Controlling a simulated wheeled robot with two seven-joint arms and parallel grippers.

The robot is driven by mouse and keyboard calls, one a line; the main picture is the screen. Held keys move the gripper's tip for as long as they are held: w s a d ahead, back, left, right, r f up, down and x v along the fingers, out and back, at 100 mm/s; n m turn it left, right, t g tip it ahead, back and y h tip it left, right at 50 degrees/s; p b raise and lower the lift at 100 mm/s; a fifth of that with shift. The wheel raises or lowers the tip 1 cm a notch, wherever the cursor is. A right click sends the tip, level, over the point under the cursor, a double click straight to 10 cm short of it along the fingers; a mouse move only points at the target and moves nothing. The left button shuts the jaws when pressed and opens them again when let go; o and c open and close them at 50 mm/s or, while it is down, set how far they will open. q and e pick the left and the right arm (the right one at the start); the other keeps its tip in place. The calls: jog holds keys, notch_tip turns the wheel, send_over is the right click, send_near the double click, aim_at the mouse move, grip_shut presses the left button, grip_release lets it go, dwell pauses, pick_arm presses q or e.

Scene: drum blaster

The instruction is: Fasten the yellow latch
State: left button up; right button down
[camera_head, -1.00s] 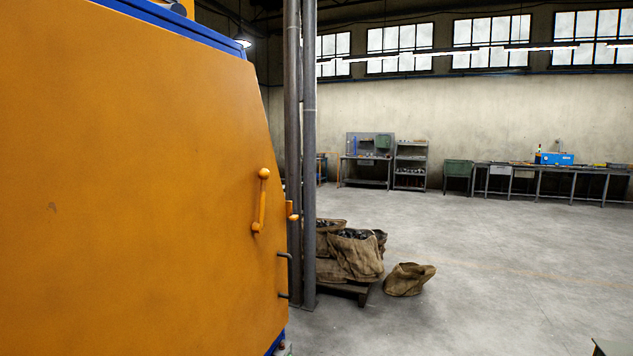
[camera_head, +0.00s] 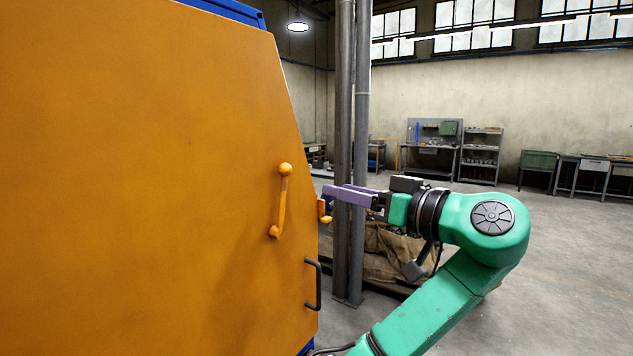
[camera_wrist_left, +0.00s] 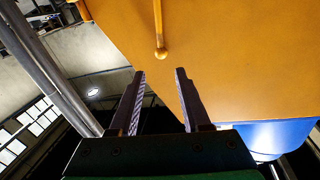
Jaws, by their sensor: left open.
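The yellow latch (camera_head: 281,202) is a bar with a round knob at its upper end, set near the right edge of a large orange door (camera_head: 140,190). A small yellow catch (camera_head: 325,211) sits just beyond the door's edge. My left gripper (camera_head: 332,192), with purple fingers, is to the right of the latch, pointing left. Its fingers are apart and empty. In the left wrist view, the gripper (camera_wrist_left: 160,72) is open, with the rounded end of the latch (camera_wrist_left: 160,53) beyond the gap between the fingertips. My right gripper is not in view.
A black pull handle (camera_head: 315,284) stands out from the door below the latch. Sacks (camera_head: 395,252) lie partly hidden behind my arm. Workbenches line the far wall; open floor lies to the right.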

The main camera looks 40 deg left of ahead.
aim_at(286, 178)
pick_arm(q)
jog(key=a+p, duration=0.1)
jog(key=a, duration=0.3)
jog(key=w+a+p, duration=0.1)
jog(key=a, duration=0.4)
jog(key=w+a+p, duration=0.1)
jog(key=a, duration=0.3)
jog(key=shift+a+p, duration=0.3)
jog(key=shift+w+a, duration=0.1)
jog(key=shift+a, duration=0.15)
jog(key=shift+d, duration=0.1)
grip_shut()
